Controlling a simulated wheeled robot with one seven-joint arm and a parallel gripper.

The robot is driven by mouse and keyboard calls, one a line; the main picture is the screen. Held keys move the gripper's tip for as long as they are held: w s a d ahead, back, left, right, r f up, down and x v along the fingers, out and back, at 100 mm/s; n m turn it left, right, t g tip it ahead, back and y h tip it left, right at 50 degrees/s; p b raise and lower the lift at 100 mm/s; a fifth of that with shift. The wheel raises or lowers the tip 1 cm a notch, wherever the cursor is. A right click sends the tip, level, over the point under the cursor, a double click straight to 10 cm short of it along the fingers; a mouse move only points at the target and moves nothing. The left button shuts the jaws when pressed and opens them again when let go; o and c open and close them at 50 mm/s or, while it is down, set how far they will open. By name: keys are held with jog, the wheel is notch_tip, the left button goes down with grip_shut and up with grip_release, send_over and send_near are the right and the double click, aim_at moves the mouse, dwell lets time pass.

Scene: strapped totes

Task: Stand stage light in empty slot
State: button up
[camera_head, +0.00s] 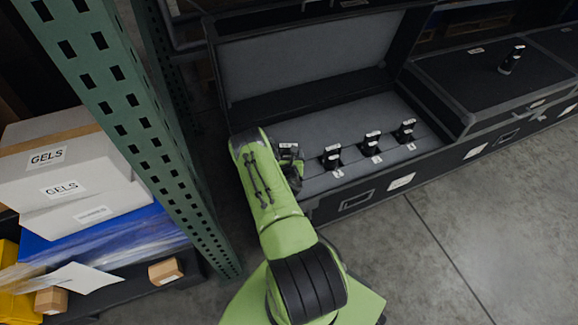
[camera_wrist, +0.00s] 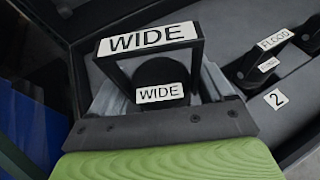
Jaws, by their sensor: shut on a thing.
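My gripper (camera_wrist: 163,88) is shut on a black stage light (camera_wrist: 180,45) with two white WIDE labels. The light sits between the grey fingers and looks upright. In the head view the light (camera_head: 289,150) is partly hidden by my arm, at the left end of the open case's row. Its base is hidden, so I cannot tell whether it touches the slot. The open black case (camera_head: 436,160) has a grey foam insert (camera_head: 350,112). Three more lights stand in the foam: one (camera_head: 332,157) by the 2 tag, a middle one (camera_head: 371,141) and a right one (camera_head: 406,130).
A raised lid (camera_head: 310,55) stands behind the open case. A closed case (camera_head: 480,75) to the right has a light (camera_head: 512,58) on top. A green rack post (camera_head: 135,120) is close on the left, with GELS boxes (camera_head: 60,165) beside it. Floor (camera_head: 450,250) is clear at the front right.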

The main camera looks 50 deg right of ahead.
jog(key=f+b, duration=0.2)
jog(key=f, duration=0.3)
jog(key=f+b, duration=0.2)
jog(key=f, duration=0.2)
jog(key=shift+w+d+f, duration=0.1)
jog(key=shift+d+f, duration=0.1)
jog(key=shift+f, duration=0.2)
jog(key=shift+r, duration=0.1)
jog(key=o, duration=1.6)
jog(key=shift+f, duration=0.2)
jog(key=shift+r, duration=0.15)
